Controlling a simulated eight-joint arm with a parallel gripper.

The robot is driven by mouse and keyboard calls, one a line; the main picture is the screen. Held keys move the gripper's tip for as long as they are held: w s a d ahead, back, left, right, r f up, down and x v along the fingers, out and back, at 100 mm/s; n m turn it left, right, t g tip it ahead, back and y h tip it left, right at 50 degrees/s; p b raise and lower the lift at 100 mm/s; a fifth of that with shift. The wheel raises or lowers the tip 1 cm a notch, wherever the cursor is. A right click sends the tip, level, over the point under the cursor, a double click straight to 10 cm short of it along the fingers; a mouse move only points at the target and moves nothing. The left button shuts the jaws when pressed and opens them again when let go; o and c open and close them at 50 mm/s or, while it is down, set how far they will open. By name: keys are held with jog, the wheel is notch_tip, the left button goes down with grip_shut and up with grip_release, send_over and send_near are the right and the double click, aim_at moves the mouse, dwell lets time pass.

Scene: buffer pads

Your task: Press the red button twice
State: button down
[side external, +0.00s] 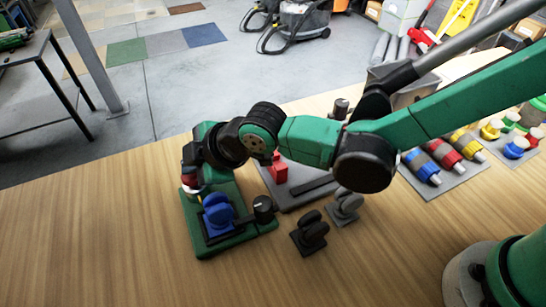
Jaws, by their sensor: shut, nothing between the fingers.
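My gripper (191,168) points down over the far-left end of a green base pad (235,242). Its fingers are small and partly dark in the side external view. A small red part with a pale band (191,184) shows right below the gripper, at the pad's left edge. It looks like the red button, mostly hidden by the gripper; I cannot tell whether they touch. The same pad carries a blue upright part (218,212) and a black knob (263,206) at its right.
Right of the pad is a grey plate (300,196) with a red block (278,170). Blue, red and yellow cylinders (440,155) lie on a plate at the right. The wooden table is clear at the left and front.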

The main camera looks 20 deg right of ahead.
jog(key=shift+f, duration=0.5)
dwell(0.3)
jog(key=shift+r, duration=1.25)
jog(key=shift+r, duration=2.5)
